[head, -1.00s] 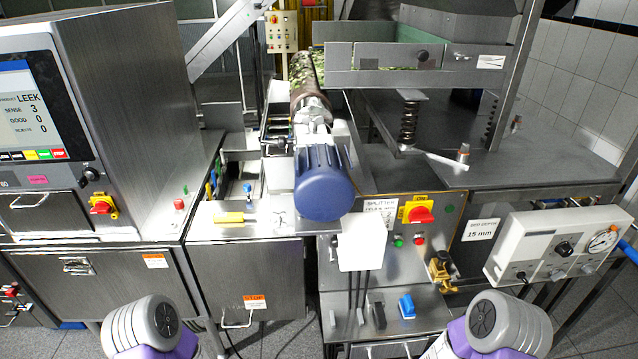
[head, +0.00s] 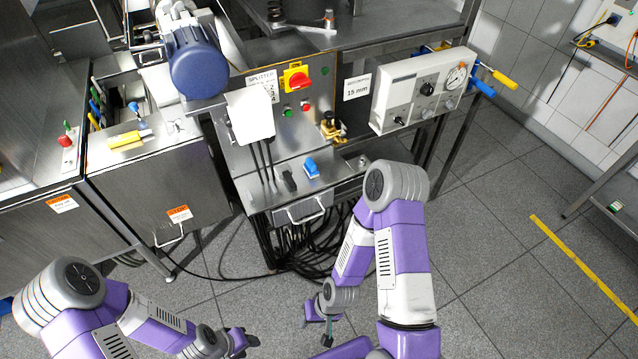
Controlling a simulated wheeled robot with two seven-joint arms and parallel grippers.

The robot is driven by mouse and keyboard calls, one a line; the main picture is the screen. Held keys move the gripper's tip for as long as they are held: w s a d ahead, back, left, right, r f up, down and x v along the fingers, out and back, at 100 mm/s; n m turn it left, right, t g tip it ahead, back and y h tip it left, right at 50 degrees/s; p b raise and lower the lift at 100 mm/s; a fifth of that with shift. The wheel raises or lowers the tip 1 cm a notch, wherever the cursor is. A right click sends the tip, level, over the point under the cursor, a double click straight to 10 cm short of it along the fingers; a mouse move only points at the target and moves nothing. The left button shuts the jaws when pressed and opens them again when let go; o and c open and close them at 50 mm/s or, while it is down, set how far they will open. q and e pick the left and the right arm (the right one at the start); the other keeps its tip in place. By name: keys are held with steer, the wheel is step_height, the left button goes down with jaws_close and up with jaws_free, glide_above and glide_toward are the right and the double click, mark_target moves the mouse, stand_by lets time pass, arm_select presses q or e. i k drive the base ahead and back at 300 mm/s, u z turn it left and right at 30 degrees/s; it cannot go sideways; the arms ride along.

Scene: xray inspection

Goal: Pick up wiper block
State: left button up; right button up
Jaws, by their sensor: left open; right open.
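A small blue block (head: 311,167) sits on the steel shelf below the splitter panel, with a dark block (head: 289,181) to its left. I cannot tell for sure which is the wiper block; no label shows. My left gripper (head: 246,342) is open and empty at the bottom, over the floor. My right gripper (head: 328,328) is open, low in front of the shelf, pointing down and partly hidden by its wrist. Both grippers are well apart from the blocks.
The steel shelf (head: 262,194) has a handle and hanging black cables under it. The white control box (head: 420,90) projects at the right. A yellow-handled tool (head: 125,140) lies on the left bench. Tiled floor (head: 500,240) is open to the right.

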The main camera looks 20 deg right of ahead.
mark_target(310, 166)
steer(key=k, duration=0.85)
steer(key=z, duration=1.1)
steer(key=i, duration=1.5)
steer(key=u, duration=0.5)
